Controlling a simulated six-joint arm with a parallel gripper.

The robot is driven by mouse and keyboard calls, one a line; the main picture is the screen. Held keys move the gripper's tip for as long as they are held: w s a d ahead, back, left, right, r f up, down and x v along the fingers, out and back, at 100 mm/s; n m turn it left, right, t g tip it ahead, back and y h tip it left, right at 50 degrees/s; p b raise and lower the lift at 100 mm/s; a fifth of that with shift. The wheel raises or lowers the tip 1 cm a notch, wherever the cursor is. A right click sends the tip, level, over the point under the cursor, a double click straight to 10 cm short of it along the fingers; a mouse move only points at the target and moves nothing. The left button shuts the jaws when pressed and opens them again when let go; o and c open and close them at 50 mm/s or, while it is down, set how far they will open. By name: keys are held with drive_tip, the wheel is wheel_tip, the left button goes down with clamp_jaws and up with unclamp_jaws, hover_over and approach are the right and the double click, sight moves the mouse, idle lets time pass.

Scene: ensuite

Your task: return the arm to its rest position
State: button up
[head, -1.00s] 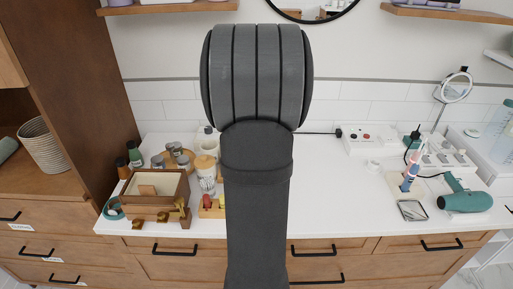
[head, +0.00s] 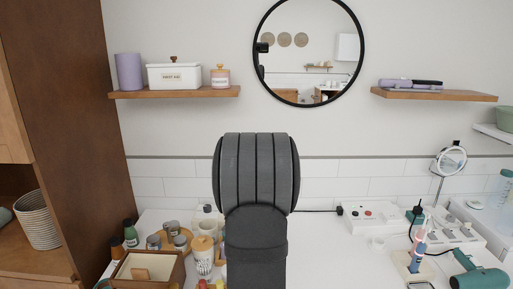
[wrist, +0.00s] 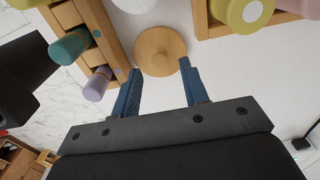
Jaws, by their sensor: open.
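My gripper (wrist: 160,88) shows in the wrist view with its two blue fingers apart and nothing between them. A round wooden disc (wrist: 160,52) lies beyond the fingertips on the white surface, seemingly apart from them. In the head view my dark grey arm rises in the middle, over the counter (head: 330,262), and hides part of it. My gripper cannot be seen in the head view.
A wooden box (head: 148,270), bottles and jars stand on the counter's left. A teal hair dryer (head: 478,278), a toothbrush (head: 417,250) and a mirror (head: 452,160) are at the right. Shelves (head: 175,93) hang above. The wrist view shows wooden holders with coloured pegs (wrist: 70,47).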

drive_tip(key=shift+r, duration=0.35)
